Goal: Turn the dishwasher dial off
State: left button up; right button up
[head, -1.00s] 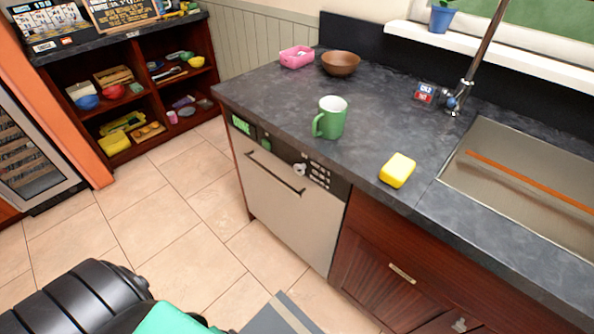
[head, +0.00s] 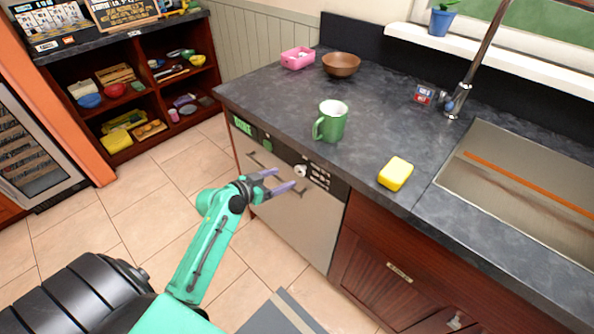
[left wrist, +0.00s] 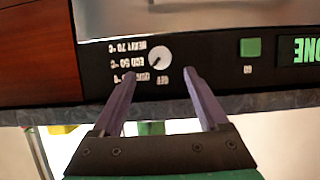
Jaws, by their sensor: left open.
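The dishwasher (head: 285,215) is a pale front under the counter with a dark control strip along its top. Its round white dial (head: 300,171) sits on that strip and also shows in the left wrist view (left wrist: 160,56). There the labels appear upside down, and the dial's dark mark points to the lower left, toward the ECO and QUICK labels rather than OFF. My left gripper (head: 284,179) is open and empty in front of the dishwasher. In the left wrist view its purple fingers (left wrist: 159,77) straddle the dial's position, apparently short of it. My right gripper is not in view.
A bar handle (head: 257,160) crosses the dishwasher front below the strip, partly behind my gripper. A green button (left wrist: 250,47) and a green-lit display (left wrist: 302,50) sit beside the dial. A green mug (head: 331,122) and yellow sponge (head: 396,173) stand on the counter above.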

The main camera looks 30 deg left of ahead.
aim_at(298, 172)
pick_arm(q)
jog(key=x, duration=0.8)
jog(key=shift+w+f, duration=0.1)
grip_shut()
jog(key=shift+n, duration=0.3)
jog(key=n+h+b, duration=0.2)
jog(key=b, duration=0.1)
jog(key=shift+a+f+n+g, duration=0.1)
jog(key=shift+f+n+g, duration=0.2)
jog(key=shift+n, duration=0.1)
jog(key=shift+r+n+h+b, duration=0.15)
jog(key=shift+n+h+b, duration=0.85)
jog(key=shift+n+b, duration=0.4)
